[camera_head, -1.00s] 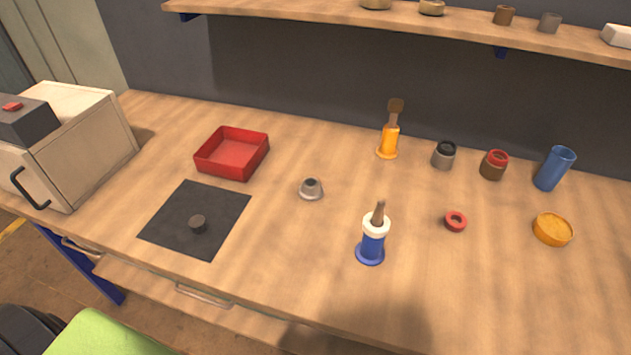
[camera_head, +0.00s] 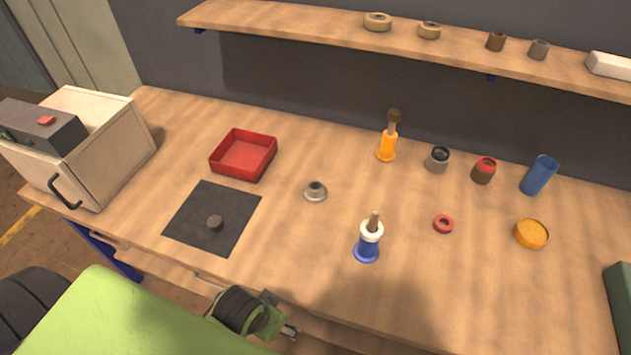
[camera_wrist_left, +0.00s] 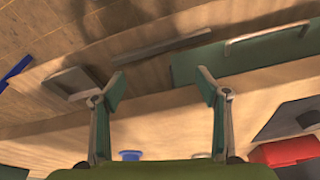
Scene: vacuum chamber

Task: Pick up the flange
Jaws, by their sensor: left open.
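The flange (camera_head: 315,191) looks like a small grey metal piece with a wide round base and a dark raised top. It stands on the bench between the black mat and the blue-based holder. My left gripper (camera_wrist_left: 160,86) is open in the left wrist view, with nothing between its fingers. In the head view the left arm comes in at the bottom left, and its end is low at the bench's front edge, well in front of the flange. I cannot make out the flange surely in the wrist view. My right gripper is not in view.
A red tray (camera_head: 216,163) and a black mat (camera_head: 190,216) with a dark knob (camera_head: 215,222) lie left of the flange. A blue-based holder (camera_head: 367,246) stands at its front right. A red ring (camera_head: 443,224) and several cups are further right. A shelf (camera_head: 340,33) overhangs the back.

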